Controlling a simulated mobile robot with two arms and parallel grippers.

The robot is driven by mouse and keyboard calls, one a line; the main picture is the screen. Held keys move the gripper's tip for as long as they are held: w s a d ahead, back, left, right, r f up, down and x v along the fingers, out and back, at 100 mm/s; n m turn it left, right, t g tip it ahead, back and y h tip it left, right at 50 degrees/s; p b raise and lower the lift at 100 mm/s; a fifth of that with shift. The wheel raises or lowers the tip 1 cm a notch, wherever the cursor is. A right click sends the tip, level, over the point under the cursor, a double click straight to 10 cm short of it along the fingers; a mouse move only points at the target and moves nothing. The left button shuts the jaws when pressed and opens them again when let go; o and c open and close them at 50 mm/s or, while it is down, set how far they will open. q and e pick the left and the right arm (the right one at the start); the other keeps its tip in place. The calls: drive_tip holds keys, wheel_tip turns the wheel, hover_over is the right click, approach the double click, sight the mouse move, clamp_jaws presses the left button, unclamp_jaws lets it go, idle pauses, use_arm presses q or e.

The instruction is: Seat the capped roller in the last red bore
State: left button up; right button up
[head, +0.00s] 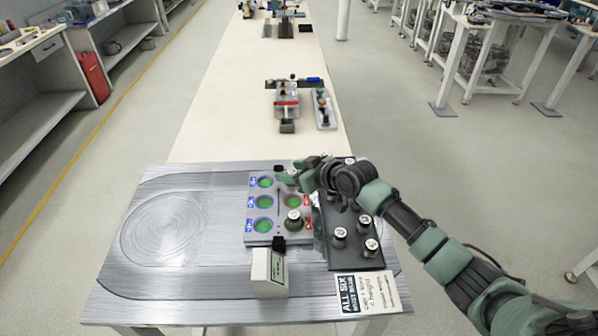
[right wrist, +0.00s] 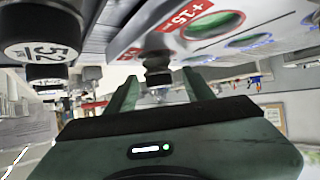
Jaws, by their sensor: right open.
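The grey bore block (head: 277,227) lies on the metal table. Its blue-labelled left column shows several empty green bores. In the red-labelled right column, the middle bore (head: 291,201) is empty and green, and a capped roller (head: 293,217) stands at the near bore. My right gripper (head: 289,178) is at the far red bore, partly hiding it. In the right wrist view its open fingers (right wrist: 160,92) stand either side of a dark roller (right wrist: 157,68), apparently upright at the block; contact is unclear. The empty red bore (right wrist: 214,24) also shows there. My left gripper is out of view.
A dark rack (head: 354,257) right of the block holds several capped rollers, including one (head: 340,234); another (right wrist: 42,50) looms close in the right wrist view. A white box (head: 268,274) and a sign (head: 363,294) are nearer. The table's left side is clear.

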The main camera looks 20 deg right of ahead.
drive_tip(key=b+v, duration=0.1)
drive_tip(key=v, duration=1.1)
